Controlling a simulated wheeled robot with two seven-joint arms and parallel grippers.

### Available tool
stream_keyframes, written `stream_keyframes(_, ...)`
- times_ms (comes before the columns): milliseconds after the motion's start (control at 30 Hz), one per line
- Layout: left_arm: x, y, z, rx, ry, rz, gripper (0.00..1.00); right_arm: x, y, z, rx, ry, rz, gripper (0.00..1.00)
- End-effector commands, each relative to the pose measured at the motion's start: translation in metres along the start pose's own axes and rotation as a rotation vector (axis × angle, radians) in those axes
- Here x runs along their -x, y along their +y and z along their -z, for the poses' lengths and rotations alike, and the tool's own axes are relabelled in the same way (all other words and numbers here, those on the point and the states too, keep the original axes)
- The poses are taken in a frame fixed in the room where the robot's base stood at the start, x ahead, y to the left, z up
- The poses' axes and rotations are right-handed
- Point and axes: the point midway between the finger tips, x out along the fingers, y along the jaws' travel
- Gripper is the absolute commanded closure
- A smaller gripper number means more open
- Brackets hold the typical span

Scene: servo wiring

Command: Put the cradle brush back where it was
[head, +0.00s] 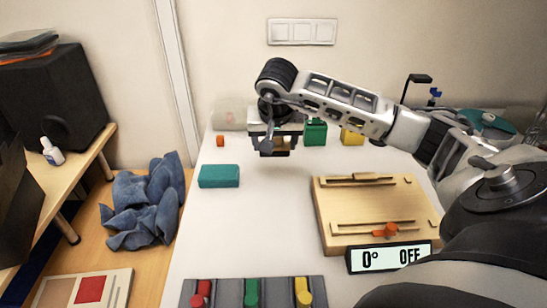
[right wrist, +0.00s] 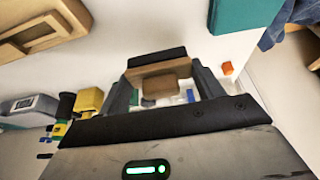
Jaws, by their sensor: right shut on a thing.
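My right gripper (head: 274,151) is over the back middle of the white table. It also shows in the right wrist view (right wrist: 163,84), shut on a brown wooden piece with a dark strip, which looks like the cradle brush (right wrist: 160,75). The brush is mostly hidden by the gripper in the head view. I cannot tell whether it touches the table. A wooden board (head: 334,205) with raised rails and an orange knob (head: 391,230) lies to the right. My left gripper is not in view.
A teal block (head: 219,176) lies left of the gripper. A green container (head: 315,133), a yellow one (head: 352,136) and a small orange cube (head: 220,141) stand at the back. A grey rack (head: 228,292) with coloured plugs is in front. A display (head: 389,257) reads 0° OFF. The table's middle is clear.

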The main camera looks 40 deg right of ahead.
Motion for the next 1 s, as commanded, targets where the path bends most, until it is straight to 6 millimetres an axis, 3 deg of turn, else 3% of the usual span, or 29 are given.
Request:
stream_keyframes(100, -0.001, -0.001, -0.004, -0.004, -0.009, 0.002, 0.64, -0.031, -0.001, 0.006, 0.0, -0.006, -0.001, 0.55)
stream_keyframes(233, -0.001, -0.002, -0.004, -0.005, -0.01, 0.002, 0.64, -0.052, -0.001, 0.013, 0.001, -0.004, 0.0, 0.55)
stream_keyframes(500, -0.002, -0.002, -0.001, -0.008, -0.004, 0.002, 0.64, -0.072, -0.001, 0.017, 0.003, -0.005, 0.0, 0.55)
stream_keyframes(700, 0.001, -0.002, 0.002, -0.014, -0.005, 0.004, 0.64, -0.096, -0.001, 0.006, 0.003, -0.004, 0.001, 0.55)
stream_keyframes(1000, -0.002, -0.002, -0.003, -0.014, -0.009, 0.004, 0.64, -0.099, -0.001, 0.006, 0.004, -0.001, 0.0, 0.55)
